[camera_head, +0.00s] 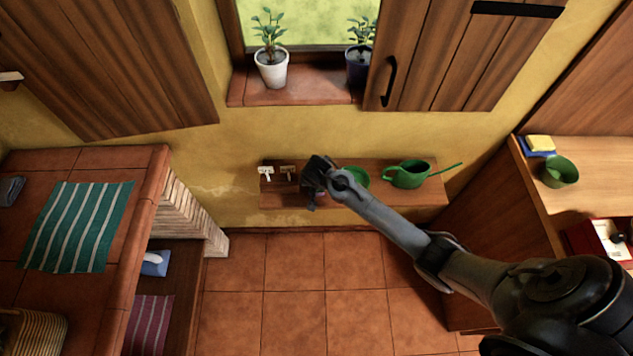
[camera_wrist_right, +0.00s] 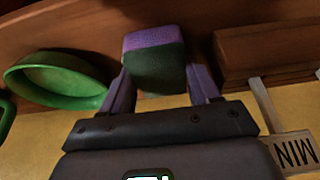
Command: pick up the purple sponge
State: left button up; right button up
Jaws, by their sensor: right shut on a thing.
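The purple sponge (camera_wrist_right: 153,45) is between the two fingers of my right gripper (camera_wrist_right: 160,78) in the right wrist view. It has a purple side and a dark green side. The gripper is shut on it. In the head view my right gripper (camera_head: 314,196) is at the wooden wall shelf (camera_head: 285,192), and the arm and gripper largely hide the sponge. I cannot tell whether the sponge touches the shelf. My left gripper is not in view.
A green bowl (camera_wrist_right: 60,82) is beside the gripper, with a green watering can (camera_head: 408,174) farther right on the shelf. Small white labels (camera_head: 265,172) stand at the shelf's left. Counters flank both sides; the window sill (camera_head: 310,92) holds potted plants.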

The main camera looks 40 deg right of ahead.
jog(key=shift+r, duration=0.1)
jog(key=shift+r, duration=0.55)
jog(key=r, duration=0.1)
jog(key=s+r+p, duration=0.1)
jog(key=r, duration=0.1)
jog(key=shift+r, duration=0.2)
jog(key=s+d+r+p, duration=0.2)
jog(key=s+r, duration=0.3)
jog(key=s, duration=0.4)
jog(key=shift+d+r+p, duration=0.3)
jog(key=shift+d+r, duration=0.05)
jog(key=shift+d, duration=0.2)
jog(key=shift+s+d+r, duration=0.15)
jog(key=shift+s+r, duration=0.1)
jog(key=shift+s, duration=0.3)
jog(key=shift+c, duration=0.6)
